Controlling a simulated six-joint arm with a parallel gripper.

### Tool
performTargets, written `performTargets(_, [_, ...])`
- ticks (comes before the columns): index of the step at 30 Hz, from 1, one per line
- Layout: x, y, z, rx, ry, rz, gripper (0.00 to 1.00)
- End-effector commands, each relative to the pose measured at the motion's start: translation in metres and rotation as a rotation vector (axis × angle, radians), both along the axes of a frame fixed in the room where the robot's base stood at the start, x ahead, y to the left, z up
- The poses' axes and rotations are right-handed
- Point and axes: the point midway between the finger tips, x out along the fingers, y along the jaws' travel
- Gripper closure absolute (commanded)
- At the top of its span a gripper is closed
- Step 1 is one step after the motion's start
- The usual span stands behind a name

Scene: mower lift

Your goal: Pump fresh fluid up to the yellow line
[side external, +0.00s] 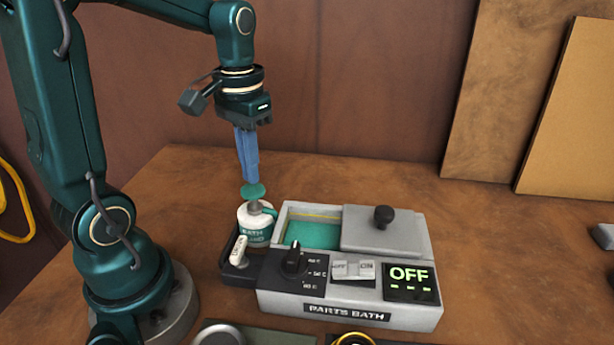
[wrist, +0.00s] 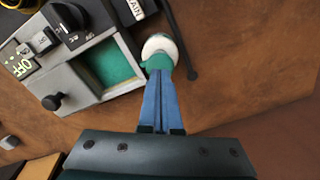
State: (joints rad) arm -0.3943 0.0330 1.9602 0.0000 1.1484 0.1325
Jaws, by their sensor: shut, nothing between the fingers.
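The parts bath (side external: 345,312) stands on the bench with teal fluid (side external: 314,235) in its open left part. A yellow line (side external: 312,217) shows on the inner back wall, above the fluid surface. A white bottle (side external: 251,229) labelled as bath fluid stands at the bath's back left corner, with a teal pump head (side external: 253,190) on top. My gripper (side external: 252,182) points down with its blue fingers shut and empty. Their tips are right at the pump head; contact is unclear. In the wrist view the tips (wrist: 159,72) overlap the pump head (wrist: 157,63).
A grey lid (side external: 372,232) with a black knob covers the bath's right part. The front has a black dial (side external: 294,260), an OFF/ON switch (side external: 353,270) and a display (side external: 410,282) reading OFF. A pale-handled lever (side external: 239,249) stands at the left, near the bottle.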

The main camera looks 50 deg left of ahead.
Motion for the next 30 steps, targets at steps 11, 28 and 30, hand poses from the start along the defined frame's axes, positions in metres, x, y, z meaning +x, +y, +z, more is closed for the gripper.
performTargets(11, [0.0, 0.0, -0.002, 0.0, 0.001, 0.0, 1.0])
performTargets(28, [0.0, 0.0, -0.024, -0.001, 0.002, 0.0, 1.0])
performTargets(30, [0.0, 0.0, -0.026, -0.001, 0.002, 0.0, 1.0])
